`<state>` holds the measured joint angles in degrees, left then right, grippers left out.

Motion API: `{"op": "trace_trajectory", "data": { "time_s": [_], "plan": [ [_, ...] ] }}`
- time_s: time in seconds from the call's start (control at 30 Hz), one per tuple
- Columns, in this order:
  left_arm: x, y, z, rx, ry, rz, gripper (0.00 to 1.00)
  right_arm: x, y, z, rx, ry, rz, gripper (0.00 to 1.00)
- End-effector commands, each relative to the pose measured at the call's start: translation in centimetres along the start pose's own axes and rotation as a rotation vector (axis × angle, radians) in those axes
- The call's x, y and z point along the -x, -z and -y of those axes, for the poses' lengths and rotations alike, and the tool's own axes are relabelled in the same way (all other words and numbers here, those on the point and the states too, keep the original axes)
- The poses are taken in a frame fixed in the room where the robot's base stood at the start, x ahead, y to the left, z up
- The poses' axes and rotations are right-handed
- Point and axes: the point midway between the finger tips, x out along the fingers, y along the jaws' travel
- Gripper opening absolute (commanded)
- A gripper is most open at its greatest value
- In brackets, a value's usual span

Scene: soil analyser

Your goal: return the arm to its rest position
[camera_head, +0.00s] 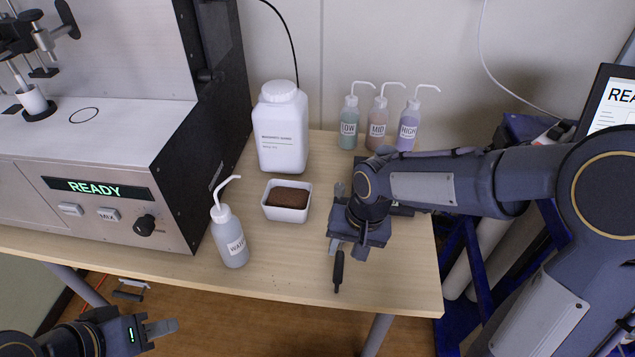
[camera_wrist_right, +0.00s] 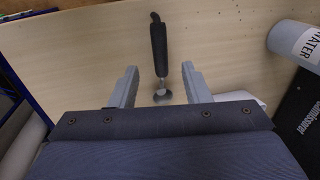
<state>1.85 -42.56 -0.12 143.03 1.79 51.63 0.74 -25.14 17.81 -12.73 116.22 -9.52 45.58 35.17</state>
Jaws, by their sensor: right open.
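My right gripper (camera_head: 348,248) is over the right part of the wooden table, pointing down, its fingers apart. In the right wrist view the open gripper (camera_wrist_right: 158,85) has a small scoop (camera_wrist_right: 158,50) with a dark handle and metal bowl lying between and beyond its fingers. In the head view only the scoop's dark handle (camera_head: 338,270) shows clearly, by the fingertips; whether they touch it I cannot tell. My left gripper (camera_head: 160,329) is low at the bottom left, off the table's front edge, with nothing visible in it; its finger gap is unclear.
A water bottle (camera_head: 231,240), a white tray of soil (camera_head: 287,213) and a large white jug (camera_head: 282,135) stand left of my right gripper. Low, mid and high bottles (camera_head: 378,128) stand behind. The analyser (camera_head: 100,170) reads READY. The table's front right is clear.

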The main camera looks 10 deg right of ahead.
Motion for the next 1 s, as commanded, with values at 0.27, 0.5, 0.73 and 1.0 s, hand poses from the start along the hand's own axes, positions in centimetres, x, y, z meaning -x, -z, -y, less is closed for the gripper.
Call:
{"op": "trace_trajectory", "data": {
  "time_s": [0.27, 0.5, 0.73, 1.0],
  "plan": [
    [1.5, 0.8, -0.7, 0.000, 0.000, 0.000, 0.36, 6.3, -1.9, -2.8, 0.011, 0.115, -0.055, 0.43],
    [3.5, 1.8, -1.6, 0.000, 0.000, 0.000, 0.36, 13.6, -7.4, -7.0, 0.077, 0.240, -0.208, 0.43],
    [4.7, 2.4, -2.1, 0.000, 0.000, 0.000, 0.36, 16.1, -11.5, -8.8, 0.141, 0.257, -0.349, 0.43],
    [4.8, 2.4, -2.2, 0.000, 0.000, 0.000, 0.36, 16.2, -12.6, -9.1, 0.164, 0.249, -0.390, 0.43]
  ]
}}
